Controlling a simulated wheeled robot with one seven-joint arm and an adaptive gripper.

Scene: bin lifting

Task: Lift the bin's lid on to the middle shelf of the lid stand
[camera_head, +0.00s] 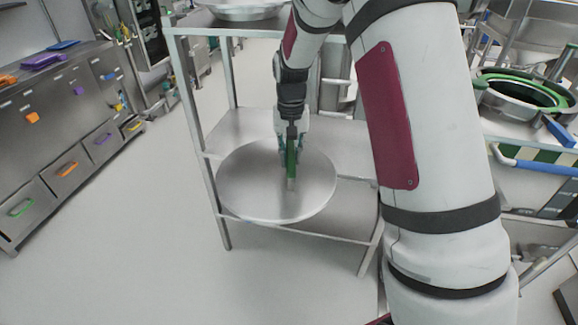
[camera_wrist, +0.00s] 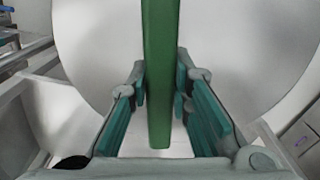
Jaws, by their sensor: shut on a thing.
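The lid (camera_head: 245,190) is a round, pale metal disc with a green bar handle (camera_head: 291,165) standing up from it. My gripper (camera_head: 291,150) is shut on this handle from above. In the wrist view the green handle (camera_wrist: 160,70) runs between the teal finger pads, with the lid (camera_wrist: 90,60) behind it. The lid stand (camera_head: 190,105) is a metal frame. The lid overlaps the front edge of its middle shelf (camera_head: 240,125) in the head view and hides part of that edge. I cannot tell whether lid and shelf touch.
A round metal item (camera_head: 243,12) lies on the stand's top shelf, above the middle opening. A bin with a green rim (camera_head: 500,78) stands at the right, partly behind my arm. Drawer cabinets (camera_head: 60,130) line the left. The floor (camera_head: 140,250) between is clear.

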